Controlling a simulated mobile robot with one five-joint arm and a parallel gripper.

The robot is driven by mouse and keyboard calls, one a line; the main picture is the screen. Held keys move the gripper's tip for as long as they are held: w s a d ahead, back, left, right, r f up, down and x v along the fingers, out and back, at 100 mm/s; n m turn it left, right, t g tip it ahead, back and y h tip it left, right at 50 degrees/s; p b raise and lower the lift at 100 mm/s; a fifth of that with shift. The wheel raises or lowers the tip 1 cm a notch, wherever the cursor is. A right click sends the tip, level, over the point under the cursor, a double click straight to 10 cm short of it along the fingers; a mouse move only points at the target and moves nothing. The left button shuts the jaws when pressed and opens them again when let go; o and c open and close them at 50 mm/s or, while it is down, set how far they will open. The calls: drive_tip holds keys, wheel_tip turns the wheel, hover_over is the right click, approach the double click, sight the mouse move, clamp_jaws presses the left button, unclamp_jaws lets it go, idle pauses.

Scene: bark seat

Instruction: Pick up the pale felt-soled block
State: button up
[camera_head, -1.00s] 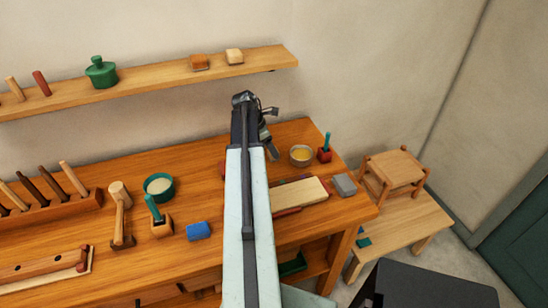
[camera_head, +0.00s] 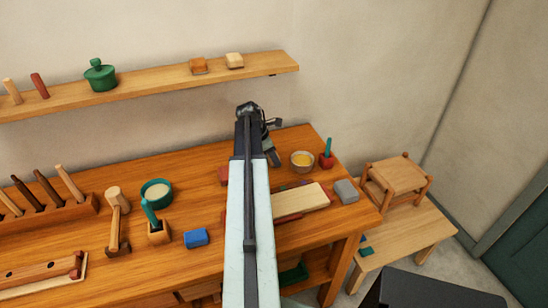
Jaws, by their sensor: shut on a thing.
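A pale block (camera_head: 234,60) with a thin darker underside sits on the wall shelf (camera_head: 150,82), near its right end. An orange-brown block (camera_head: 198,66) sits just left of it. My gripper (camera_head: 272,143) is at the far end of my arm, over the back of the bench, seen mostly from behind. In the picture it is below and right of the pale block and apart from it. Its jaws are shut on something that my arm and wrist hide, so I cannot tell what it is.
The bench (camera_head: 210,270) holds a blue block (camera_head: 196,238), a grey block (camera_head: 346,190), a pale board (camera_head: 300,201), a yellow-filled bowl (camera_head: 302,161) and a mallet (camera_head: 117,215). A green lidded pot (camera_head: 100,75) stands on the shelf. A low bench with a stool (camera_head: 398,178) is at right.

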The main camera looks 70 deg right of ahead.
drive_tip(key=shift+r+p, duration=0.4)
drive_tip(key=shift+r, duration=0.2)
drive_tip(key=r+p, duration=0.2)
drive_tip(key=shift+a+r+p, duration=0.3)
drive_tip(key=shift+a, duration=0.1)
drive_tip(key=a, duration=1)
drive_tip(key=w+a+r+p, duration=0.1)
drive_tip(key=a, duration=0.4)
drive_tip(key=shift+a, duration=0.15)
drive_tip(key=o, duration=0.5)
drive_tip(key=c, duration=0.5)
